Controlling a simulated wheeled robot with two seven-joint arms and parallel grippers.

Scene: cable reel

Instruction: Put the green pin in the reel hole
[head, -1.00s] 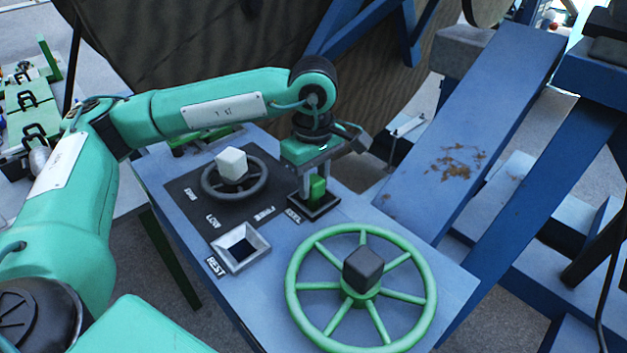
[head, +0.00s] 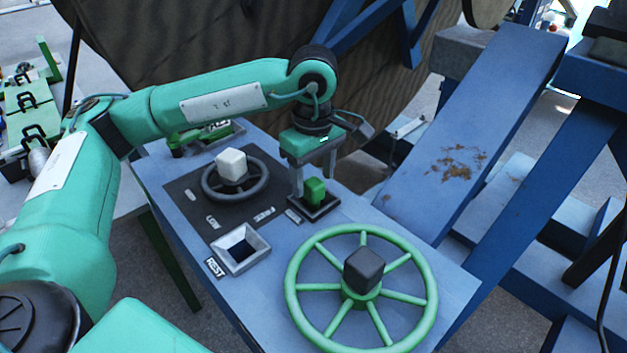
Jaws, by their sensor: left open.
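The green pin (head: 314,190) stands upright in a dark square socket (head: 327,208) at the right corner of the black panel on the blue table. A small label lies beside this socket; it read REEL in the earlier frame and is too blurred to read now. My left gripper (head: 314,185) points down over the pin. Its fingers are open, one on each side of the pin's upper part, and I cannot tell whether either touches it. The pin's lower end is hidden in the socket. My right gripper is not in view.
A grey square socket (head: 262,240) labelled REST is empty. A small dark wheel with a white knob (head: 231,164) is on the panel (head: 186,202). A large green handwheel (head: 291,275) with a black knob is in front. A blue sloping beam (head: 500,110) rises at right.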

